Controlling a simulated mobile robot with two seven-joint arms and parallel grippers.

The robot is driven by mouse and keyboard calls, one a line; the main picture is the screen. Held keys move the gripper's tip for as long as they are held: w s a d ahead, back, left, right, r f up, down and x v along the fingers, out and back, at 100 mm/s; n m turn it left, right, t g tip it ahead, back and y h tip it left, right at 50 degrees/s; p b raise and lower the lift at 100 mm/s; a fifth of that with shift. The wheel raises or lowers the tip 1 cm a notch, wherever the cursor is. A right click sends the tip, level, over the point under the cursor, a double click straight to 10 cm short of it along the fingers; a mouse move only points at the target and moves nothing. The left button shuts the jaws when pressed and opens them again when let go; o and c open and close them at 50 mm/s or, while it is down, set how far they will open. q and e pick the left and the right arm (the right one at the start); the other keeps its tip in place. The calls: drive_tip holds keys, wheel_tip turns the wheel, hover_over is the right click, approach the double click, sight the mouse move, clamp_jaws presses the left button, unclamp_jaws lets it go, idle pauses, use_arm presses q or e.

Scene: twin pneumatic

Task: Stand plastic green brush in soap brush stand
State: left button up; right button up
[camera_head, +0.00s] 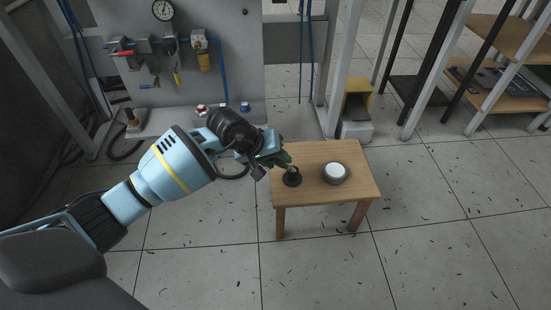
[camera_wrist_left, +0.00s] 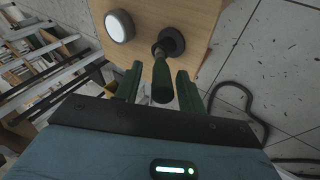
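The green brush (camera_wrist_left: 162,82) shows in the left wrist view as a dark green handle running away from the camera. Its far end meets the round black soap brush stand (camera_wrist_left: 172,40), which also shows on the small wooden table in the head view (camera_head: 292,179). I cannot tell how deep the brush sits in the stand; its lower end is hidden. My left gripper (camera_head: 284,162) is over the table's left side, near the stand. Its two fingers (camera_wrist_left: 161,88) are apart on either side of the handle, with narrow gaps showing. My right gripper is not in view.
A round white-topped container (camera_head: 335,173) stands right of the stand on the wooden table (camera_head: 345,195). A grey panel with a gauge (camera_head: 162,11) and valves rises behind. Metal shelving stands at the right. Tiled floor in front of the table is open.

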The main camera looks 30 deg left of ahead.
use_arm(q)
drive_tip(key=shift+r+p, duration=0.4)
drive_tip(key=p+v, duration=0.4)
drive_tip(key=v, duration=0.8)
drive_tip(key=shift+f, duration=0.1)
